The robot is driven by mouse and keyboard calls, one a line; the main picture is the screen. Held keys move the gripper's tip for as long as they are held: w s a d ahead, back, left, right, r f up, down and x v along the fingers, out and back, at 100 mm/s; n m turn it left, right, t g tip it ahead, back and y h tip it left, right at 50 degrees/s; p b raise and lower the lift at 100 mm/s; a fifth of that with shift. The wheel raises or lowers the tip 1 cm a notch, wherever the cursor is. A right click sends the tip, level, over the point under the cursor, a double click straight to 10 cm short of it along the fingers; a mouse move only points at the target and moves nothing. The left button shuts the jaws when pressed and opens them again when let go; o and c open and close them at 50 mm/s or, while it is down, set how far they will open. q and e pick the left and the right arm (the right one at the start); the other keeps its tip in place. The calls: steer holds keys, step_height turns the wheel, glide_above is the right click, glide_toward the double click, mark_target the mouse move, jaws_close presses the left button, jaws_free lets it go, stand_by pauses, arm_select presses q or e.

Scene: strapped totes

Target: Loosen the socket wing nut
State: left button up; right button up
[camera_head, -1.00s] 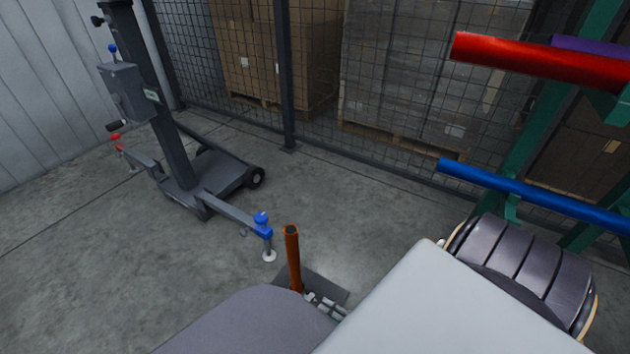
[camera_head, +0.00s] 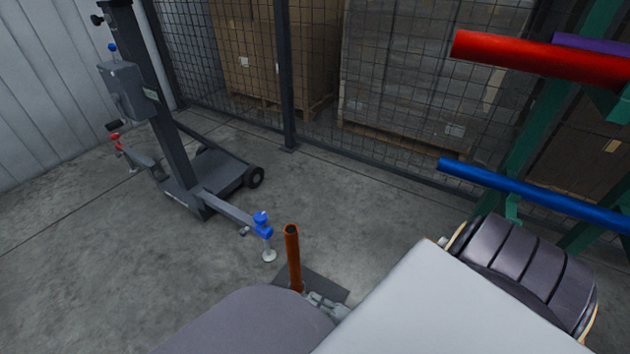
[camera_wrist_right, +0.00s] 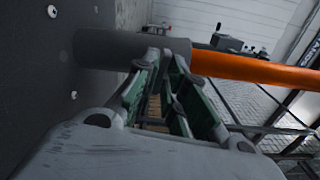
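An orange pole (camera_head: 293,258) stands upright from a dark plate (camera_head: 328,287) on the floor. In the right wrist view the orange pole (camera_wrist_right: 250,68) comes out of a dark grey socket sleeve (camera_wrist_right: 105,48). My right gripper (camera_wrist_right: 160,58) has its green-padded fingertips right at the sleeve, near its mouth. A gap shows between the pads, but the tips are close together. I cannot make out the wing nut; the fingers may hide it. In the head view my right gripper (camera_head: 325,303) is low beside the pole, partly covered by my arm. My left gripper is not in view.
A grey lift stand (camera_head: 165,120) with a blue knob (camera_head: 262,224) on its leg stands left of the pole. A mesh fence (camera_head: 350,110) closes the back. A green rack (camera_head: 530,140) with red (camera_head: 540,58) and blue (camera_head: 530,190) bars is at the right. Floor is clear at left.

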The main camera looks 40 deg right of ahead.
jaws_close()
steer(key=shift+n, duration=16.1)
